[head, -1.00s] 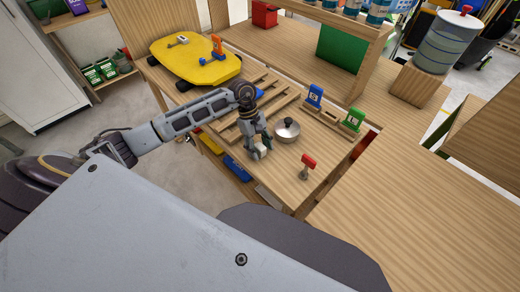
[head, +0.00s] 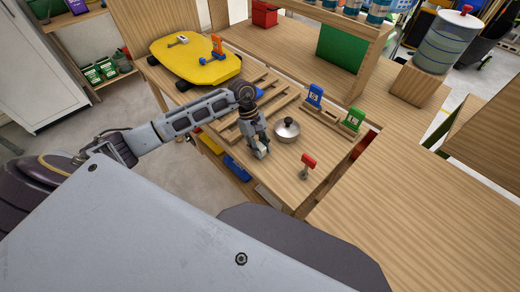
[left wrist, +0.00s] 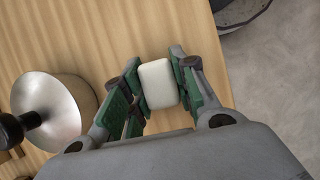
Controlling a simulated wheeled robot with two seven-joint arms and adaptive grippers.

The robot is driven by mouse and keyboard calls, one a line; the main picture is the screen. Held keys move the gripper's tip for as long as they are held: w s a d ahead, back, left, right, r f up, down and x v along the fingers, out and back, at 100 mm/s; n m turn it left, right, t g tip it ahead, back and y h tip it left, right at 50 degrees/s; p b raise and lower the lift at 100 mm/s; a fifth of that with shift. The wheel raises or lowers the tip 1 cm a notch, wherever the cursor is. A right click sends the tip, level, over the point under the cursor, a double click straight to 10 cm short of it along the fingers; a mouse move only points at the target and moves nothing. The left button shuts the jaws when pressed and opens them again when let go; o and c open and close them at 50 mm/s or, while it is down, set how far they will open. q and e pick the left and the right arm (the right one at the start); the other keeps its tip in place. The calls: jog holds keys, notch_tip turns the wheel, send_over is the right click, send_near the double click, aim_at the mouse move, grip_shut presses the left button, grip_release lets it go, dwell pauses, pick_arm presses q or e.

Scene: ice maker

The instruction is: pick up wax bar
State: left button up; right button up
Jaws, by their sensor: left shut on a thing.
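The wax bar (left wrist: 158,84) is a small white rounded block in the left wrist view. It sits between the green-padded fingers of my left gripper (left wrist: 157,85), which is shut on it. In the head view my left gripper (head: 262,152) points down near the front edge of the wooden workbench (head: 283,178), left of a round metal pot-like piece with a dark knob (head: 287,130). The bar is mostly hidden by the fingers in the head view. I cannot tell whether the bar touches the bench. My right gripper is not in view.
The metal piece also shows close to the gripper in the left wrist view (left wrist: 58,108). A red-headed tool (head: 308,165) stands to the right. A blue clamp (head: 315,95) and a green clamp (head: 353,120) are behind. A wooden rack and a yellow board (head: 195,60) lie farther back.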

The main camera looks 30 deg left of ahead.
aim_at(260, 146)
pick_arm(q)
jog(key=shift+r, duration=0.8)
notch_tip(260, 146, up, 7)
jog(key=shift+f, duration=0.1)
jog(key=shift+r+b, duration=0.3)
jog(key=shift+r, duration=0.55)
jog(key=o, duration=0.4)
jog(key=shift+c, duration=1.3)
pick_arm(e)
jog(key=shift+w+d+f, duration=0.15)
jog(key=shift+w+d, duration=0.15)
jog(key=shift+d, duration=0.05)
